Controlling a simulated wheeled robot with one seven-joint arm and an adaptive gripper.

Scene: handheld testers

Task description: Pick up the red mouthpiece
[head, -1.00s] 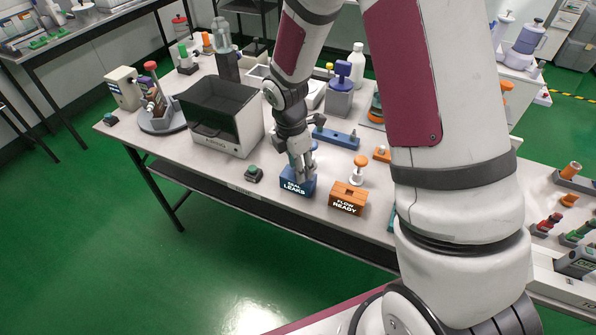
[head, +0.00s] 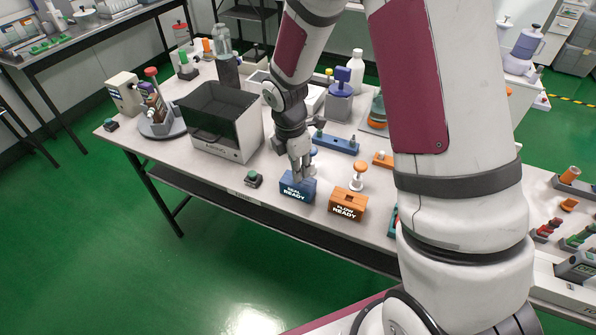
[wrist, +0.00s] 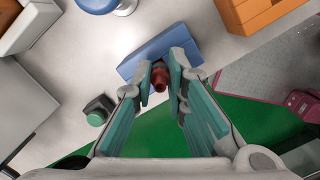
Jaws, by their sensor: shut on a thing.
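My gripper (head: 301,176) is over the blue box (head: 292,194) on the bench, fingers pointing down. The box's front reads "SEAL READY". In the wrist view my gripper (wrist: 168,78) is shut on the red mouthpiece (wrist: 160,77), a small red piece between the fingertips. The blue box (wrist: 140,66) lies just beyond the fingertips there. My fingers hide the mouthpiece in the head view. I cannot tell whether it touches the box.
An orange box (head: 348,205) reading "FLOW READY" stands right of the blue box, with an orange-topped white post (head: 358,176) behind. A green button (head: 253,179) is to the left, near the front edge. A dark open-topped case (head: 221,121) stands further left.

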